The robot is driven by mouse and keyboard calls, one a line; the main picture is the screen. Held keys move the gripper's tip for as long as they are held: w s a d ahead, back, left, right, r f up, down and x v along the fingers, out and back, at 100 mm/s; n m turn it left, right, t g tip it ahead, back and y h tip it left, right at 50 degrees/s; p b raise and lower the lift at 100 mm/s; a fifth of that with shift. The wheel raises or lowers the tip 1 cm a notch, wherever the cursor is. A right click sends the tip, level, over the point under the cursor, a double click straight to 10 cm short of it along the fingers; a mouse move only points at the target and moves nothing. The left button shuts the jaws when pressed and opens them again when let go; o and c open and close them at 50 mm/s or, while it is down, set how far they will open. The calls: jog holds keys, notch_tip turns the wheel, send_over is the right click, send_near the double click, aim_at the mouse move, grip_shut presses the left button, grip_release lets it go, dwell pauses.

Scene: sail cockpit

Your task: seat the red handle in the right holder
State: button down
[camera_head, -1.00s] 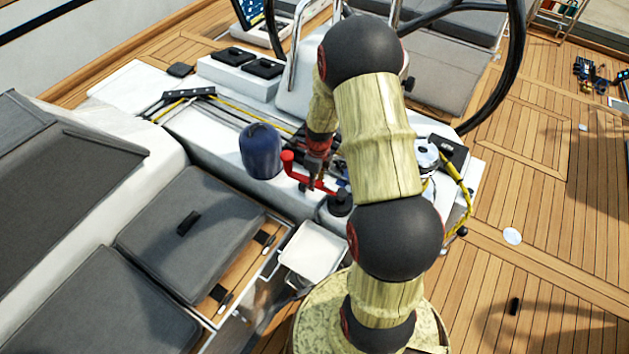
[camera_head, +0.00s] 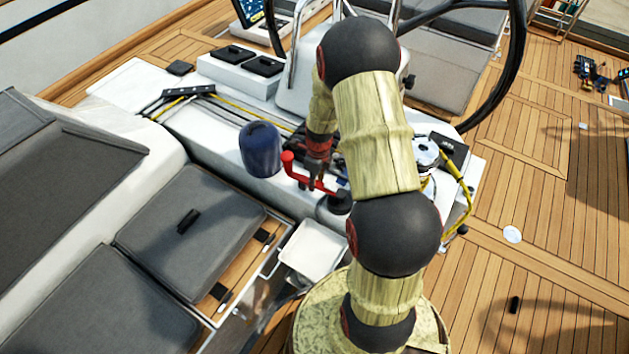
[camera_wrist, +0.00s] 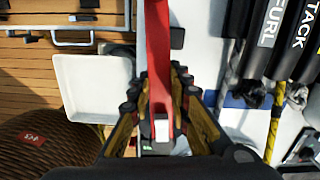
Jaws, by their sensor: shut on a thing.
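The red handle (camera_head: 300,176) is a cranked bar with an upright grip at its left end. It shows at the near edge of the white console. My gripper (camera_head: 319,168) is over the bar and shut on it. In the wrist view the red bar (camera_wrist: 158,45) runs up from between the fingers of my gripper (camera_wrist: 159,95). A round black piece (camera_head: 340,203) is at the bar's right end; I cannot tell whether it is a holder or whether they touch. My arm hides part of this area, and I cannot make out the right holder for certain.
A blue cylinder (camera_head: 261,149) stands just left of the handle. A white tray (camera_head: 316,249) is below in front. A silver winch (camera_head: 427,151) with yellow rope is on the right. Black labelled clutches (camera_wrist: 285,45) are close by in the wrist view.

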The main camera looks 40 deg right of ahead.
jog(key=shift+f+b, duration=0.45)
jog(key=shift+f, duration=0.65)
dwell(0.6)
jog(key=c, duration=1.6)
grip_release()
jog(key=shift+o, duration=1.1)
jog(key=shift+o, duration=1.4)
jog(key=shift+r+p, duration=3.7)
jog(key=shift+r, duration=0.85)
jog(key=shift+f, duration=0.1)
